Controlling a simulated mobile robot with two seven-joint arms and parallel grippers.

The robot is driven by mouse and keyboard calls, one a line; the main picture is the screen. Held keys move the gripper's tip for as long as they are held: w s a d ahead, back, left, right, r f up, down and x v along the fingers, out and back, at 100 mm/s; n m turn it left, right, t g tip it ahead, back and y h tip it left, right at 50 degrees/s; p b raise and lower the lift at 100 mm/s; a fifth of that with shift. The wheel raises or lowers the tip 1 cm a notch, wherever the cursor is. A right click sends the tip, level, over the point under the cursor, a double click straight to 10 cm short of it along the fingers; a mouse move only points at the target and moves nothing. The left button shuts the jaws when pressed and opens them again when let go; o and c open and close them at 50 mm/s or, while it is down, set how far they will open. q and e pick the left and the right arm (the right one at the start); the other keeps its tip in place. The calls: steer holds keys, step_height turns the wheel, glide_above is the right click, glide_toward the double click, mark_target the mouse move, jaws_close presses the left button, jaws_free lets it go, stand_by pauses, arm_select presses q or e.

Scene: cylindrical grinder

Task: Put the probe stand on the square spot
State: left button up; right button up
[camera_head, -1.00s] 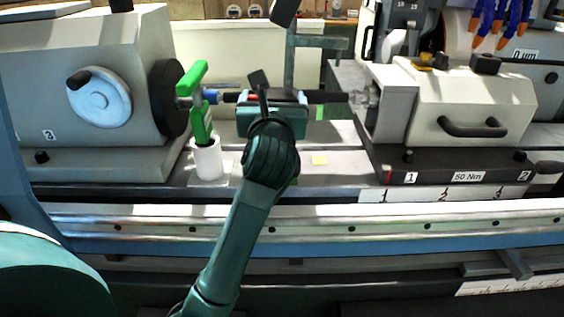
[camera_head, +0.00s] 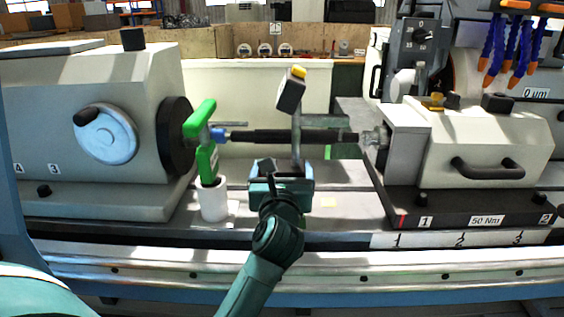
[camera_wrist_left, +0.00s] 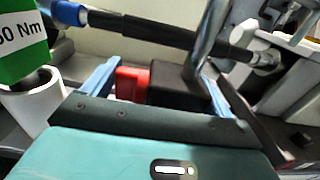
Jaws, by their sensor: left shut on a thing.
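The probe stand (camera_head: 297,135) has a grey post with a side arm and a dark head with a yellow cap. My left gripper (camera_head: 281,172) is shut on its base, in front of the horizontal shaft. In the wrist view the gripper (camera_wrist_left: 165,80) has its blue fingers either side of the stand's black base (camera_wrist_left: 178,85), which has a red part. The post looks upright in the head view. A small pale yellow square spot (camera_head: 330,202) lies on the machine bed right of the gripper. Whether the base touches the bed is hidden. My right gripper is not in view.
A green tool (camera_head: 205,150) stands in a white cup (camera_head: 212,200) left of the gripper. The dark shaft (camera_head: 270,136) spans from the left headstock (camera_head: 130,120) to the right tailstock (camera_head: 470,140). The bed right of the square spot is clear up to the tailstock.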

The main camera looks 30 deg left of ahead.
arm_select(q)
steer(key=shift+f, duration=0.6)
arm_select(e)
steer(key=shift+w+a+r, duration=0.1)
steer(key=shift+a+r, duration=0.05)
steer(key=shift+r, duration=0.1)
arm_select(q)
steer(key=shift+f, duration=0.2)
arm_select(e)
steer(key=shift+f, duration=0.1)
arm_select(q)
steer(key=o, duration=1.9)
steer(key=shift+f, duration=0.25)
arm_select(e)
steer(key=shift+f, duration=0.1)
arm_select(q)
steer(key=shift+r, duration=0.15)
